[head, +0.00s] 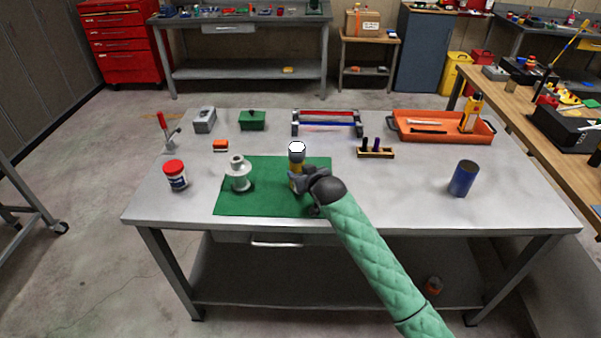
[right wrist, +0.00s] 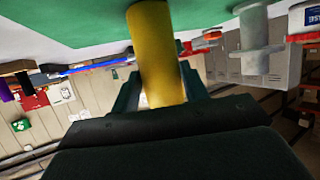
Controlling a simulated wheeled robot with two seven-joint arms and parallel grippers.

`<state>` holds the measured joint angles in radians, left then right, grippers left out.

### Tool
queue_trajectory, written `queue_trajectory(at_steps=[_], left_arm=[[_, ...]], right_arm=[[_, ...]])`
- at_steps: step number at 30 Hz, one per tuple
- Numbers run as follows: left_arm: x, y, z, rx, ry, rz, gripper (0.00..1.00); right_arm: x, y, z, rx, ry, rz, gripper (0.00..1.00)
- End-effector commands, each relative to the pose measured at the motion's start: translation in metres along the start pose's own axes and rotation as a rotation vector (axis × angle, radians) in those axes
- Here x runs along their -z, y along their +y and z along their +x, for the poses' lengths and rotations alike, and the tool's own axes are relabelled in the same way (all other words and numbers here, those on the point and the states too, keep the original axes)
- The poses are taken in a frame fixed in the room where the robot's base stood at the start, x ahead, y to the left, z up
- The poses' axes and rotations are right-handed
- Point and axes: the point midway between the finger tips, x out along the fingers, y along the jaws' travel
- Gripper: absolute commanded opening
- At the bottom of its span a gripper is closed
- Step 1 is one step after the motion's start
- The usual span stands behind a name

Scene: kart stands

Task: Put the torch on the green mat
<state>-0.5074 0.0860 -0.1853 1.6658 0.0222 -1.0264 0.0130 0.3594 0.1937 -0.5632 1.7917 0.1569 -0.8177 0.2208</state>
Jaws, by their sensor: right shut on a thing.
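The torch (head: 297,158), yellow with a dark collar and a white lens end, is upright with the lens up, over the right part of the green mat (head: 265,205). My right gripper (head: 298,182) is shut around its yellow body. In the right wrist view, the yellow torch body (right wrist: 158,55) is between the fingers (right wrist: 160,88) and its lower end meets the green mat (right wrist: 90,22) in the picture. I cannot tell whether it touches the mat or hangs just above it. My left gripper is not in view.
A grey spool-shaped part (head: 238,175) stands on the mat's left side. A red-lidded jar (head: 175,175) stands left of the mat, a blue can (head: 463,178) far right. A wooden holder (head: 376,153), a red-and-blue rack (head: 327,118) and an orange tray (head: 455,137) stand behind. The table's front right is clear.

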Motion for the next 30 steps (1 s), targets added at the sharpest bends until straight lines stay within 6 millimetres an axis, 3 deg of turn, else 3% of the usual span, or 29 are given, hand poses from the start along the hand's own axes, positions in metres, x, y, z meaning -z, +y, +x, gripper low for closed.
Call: queue_trajectory(at_steps=[2, 3, 6, 16, 20, 30], left_arm=[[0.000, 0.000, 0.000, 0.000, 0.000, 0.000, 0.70], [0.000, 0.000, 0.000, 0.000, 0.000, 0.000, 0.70], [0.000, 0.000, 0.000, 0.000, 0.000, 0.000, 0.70], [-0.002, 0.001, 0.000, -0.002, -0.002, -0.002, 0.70], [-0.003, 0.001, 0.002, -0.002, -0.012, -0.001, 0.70], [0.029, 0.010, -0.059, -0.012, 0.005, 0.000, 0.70]], right_arm=[[-0.001, 0.000, 0.000, 0.000, 0.001, 0.000, 0.15], [-0.002, 0.000, 0.001, 0.000, 0.000, 0.000, 0.46], [-0.001, 0.000, 0.001, 0.000, 0.000, 0.000, 0.66], [0.000, 0.000, 0.000, 0.000, 0.000, 0.000, 0.66], [-0.001, 0.000, -0.010, 0.001, 0.002, 0.000, 0.66], [-0.002, 0.000, -0.072, 0.001, 0.001, 0.000, 0.66]])
